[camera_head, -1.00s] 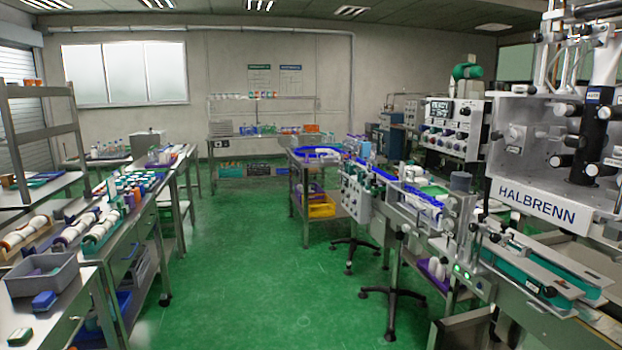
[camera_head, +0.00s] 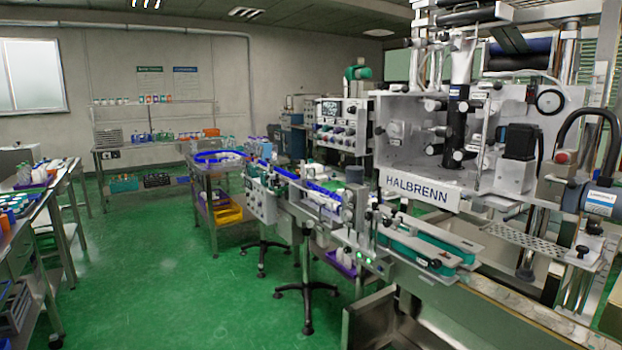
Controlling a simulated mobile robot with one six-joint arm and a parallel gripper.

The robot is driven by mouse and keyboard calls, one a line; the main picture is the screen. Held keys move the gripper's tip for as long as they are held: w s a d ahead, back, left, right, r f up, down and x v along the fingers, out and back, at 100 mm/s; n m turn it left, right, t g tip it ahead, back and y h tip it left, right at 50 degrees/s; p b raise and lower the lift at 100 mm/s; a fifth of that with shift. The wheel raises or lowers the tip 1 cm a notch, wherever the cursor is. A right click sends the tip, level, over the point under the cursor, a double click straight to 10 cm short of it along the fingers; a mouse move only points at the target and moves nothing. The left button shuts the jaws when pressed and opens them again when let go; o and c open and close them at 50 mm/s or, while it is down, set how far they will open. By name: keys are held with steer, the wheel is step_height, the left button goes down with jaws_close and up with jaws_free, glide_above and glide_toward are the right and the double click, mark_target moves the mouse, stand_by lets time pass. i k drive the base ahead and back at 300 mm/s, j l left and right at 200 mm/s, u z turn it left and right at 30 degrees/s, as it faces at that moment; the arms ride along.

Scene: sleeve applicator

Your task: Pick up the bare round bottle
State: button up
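I cannot single out the bare round bottle, because the containers in view are too small to tell apart. Several small bottles (camera_head: 155,137) stand on the back table, and more containers (camera_head: 150,99) line the shelf above it. White items (camera_head: 38,173) stand on the left bench. Pale items (camera_head: 345,258) lie in a purple bin under the conveyor. My gripper is not in view.
The HALBRENN labelling machine (camera_head: 418,190) and its conveyor (camera_head: 420,245) fill the right side. A turntable bench (camera_head: 215,172) with a blue rim stands mid-room. The left bench (camera_head: 22,232) is cut off. Green floor (camera_head: 175,270) is clear between them.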

mark_target(310, 169)
steer(key=i+j+u, duration=0.2)
steer(key=i, duration=0.4)
steer(key=i+j+u, duration=0.15)
steer(key=i, duration=0.5)
steer(key=i+j+u, duration=0.2)
steer(key=i, duration=1.7)
steer(key=i+z, duration=0.15)
steer(key=i, duration=1.15)
steer(key=i+l+z, duration=0.15)
steer(key=i+z, duration=0.75)
steer(key=i+j+z, duration=0.1)
steer(key=i+z, duration=0.3)
steer(key=k, duration=0.1)
